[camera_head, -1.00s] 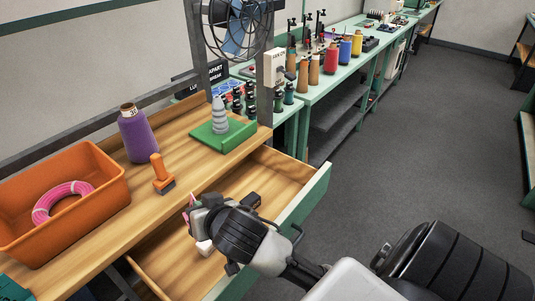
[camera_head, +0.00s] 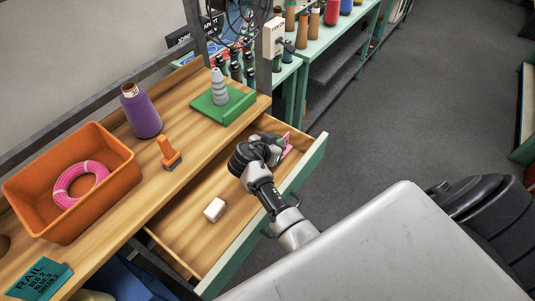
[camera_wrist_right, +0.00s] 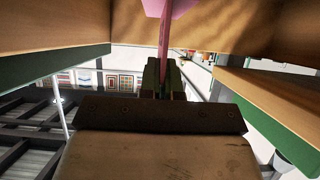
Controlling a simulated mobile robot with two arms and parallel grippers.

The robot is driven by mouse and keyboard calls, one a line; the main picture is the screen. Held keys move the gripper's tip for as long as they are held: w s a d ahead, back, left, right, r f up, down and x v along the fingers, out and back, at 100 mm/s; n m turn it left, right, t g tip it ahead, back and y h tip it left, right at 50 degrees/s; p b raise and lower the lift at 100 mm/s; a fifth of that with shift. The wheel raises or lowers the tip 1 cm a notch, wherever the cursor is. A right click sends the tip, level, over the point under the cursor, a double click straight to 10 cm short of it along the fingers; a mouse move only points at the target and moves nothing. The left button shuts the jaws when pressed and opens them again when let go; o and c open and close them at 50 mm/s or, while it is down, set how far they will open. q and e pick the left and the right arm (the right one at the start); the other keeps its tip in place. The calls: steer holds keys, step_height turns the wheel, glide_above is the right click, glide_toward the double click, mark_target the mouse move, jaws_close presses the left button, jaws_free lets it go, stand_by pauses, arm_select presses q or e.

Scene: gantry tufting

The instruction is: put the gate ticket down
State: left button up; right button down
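The gate ticket appears to be the pink flat piece (camera_head: 287,149) at the far right end of the open wooden drawer (camera_head: 187,231). My right gripper (camera_head: 281,144) is shut on it, inside the drawer's outline near the green front. The right wrist view shows the pink ticket (camera_wrist_right: 164,32) standing up from between the closed fingers (camera_wrist_right: 163,76), with wooden drawer surfaces around it. I cannot tell whether the ticket touches the drawer floor. My left gripper is not in view.
A white block (camera_head: 215,209) lies in the drawer, with bare floor around it. On the bench stand an orange bin (camera_head: 112,194) with a pink ring (camera_head: 62,187), a purple cone (camera_head: 145,118), an orange-handled tool (camera_head: 168,153) and a green base (camera_head: 222,106) with a grey peg.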

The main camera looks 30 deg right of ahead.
step_height(320, 180, down, 5)
steer(key=shift+r+p, duration=0.2)
steer(key=shift+p, duration=0.2)
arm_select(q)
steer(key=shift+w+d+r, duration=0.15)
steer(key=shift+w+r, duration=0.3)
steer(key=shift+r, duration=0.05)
arm_select(e)
steer(key=shift+f, duration=0.1)
steer(key=shift+f+b, duration=0.2)
steer(key=shift+b, duration=0.15)
steer(key=c, duration=1.3)
jaws_free()
steer(key=shift+r, duration=0.1)
steer(key=shift+c, duration=0.2)
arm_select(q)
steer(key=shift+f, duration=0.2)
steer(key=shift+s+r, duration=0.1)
arm_select(e)
steer(key=shift+r, duration=0.1)
